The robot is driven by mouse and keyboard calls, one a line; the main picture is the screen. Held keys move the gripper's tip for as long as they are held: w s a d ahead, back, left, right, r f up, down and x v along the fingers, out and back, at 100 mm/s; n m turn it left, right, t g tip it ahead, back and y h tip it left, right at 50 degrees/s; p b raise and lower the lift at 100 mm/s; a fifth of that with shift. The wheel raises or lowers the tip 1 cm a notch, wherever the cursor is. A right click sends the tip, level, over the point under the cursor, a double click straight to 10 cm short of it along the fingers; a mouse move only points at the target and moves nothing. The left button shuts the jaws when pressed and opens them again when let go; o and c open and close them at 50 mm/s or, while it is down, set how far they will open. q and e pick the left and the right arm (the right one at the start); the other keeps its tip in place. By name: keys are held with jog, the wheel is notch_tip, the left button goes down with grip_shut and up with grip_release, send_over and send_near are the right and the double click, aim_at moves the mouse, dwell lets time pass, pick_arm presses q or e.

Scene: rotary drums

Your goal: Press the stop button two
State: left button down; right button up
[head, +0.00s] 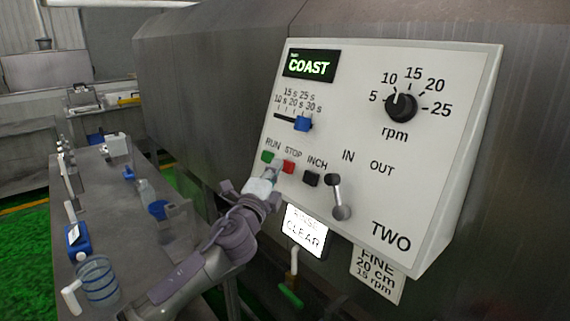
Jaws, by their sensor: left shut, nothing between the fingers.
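The control panel marked TWO (420,190) is white and fixed to the drum housing. Its red stop button (289,167) sits under the word STOP, between a green run button (267,157) and a black inch button (311,180). My left gripper (275,172) is shut and empty. Its fingertips are at the panel's lower left, right beside the red button and partly over its left side. I cannot tell whether they touch it. The panel's screen (309,65) reads COAST. My right gripper is not in view.
A lever (336,195) stands to the right of the buttons. A blue slider (303,123) and a black rpm knob (401,107) are higher up. Signs hang below the panel. A grey table (110,200) with a jug (97,280) and several small items is at left.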

pick_arm(q)
jog(key=shift+s+a+r, duration=0.15)
jog(key=shift+a, duration=0.05)
jog(key=s+a+p, duration=0.1)
jog(key=s+a+r+p, duration=0.1)
jog(key=a+p, duration=0.1)
jog(key=shift+s+a+r, duration=0.3)
jog(key=shift+s+a, duration=0.1)
dwell(0.7)
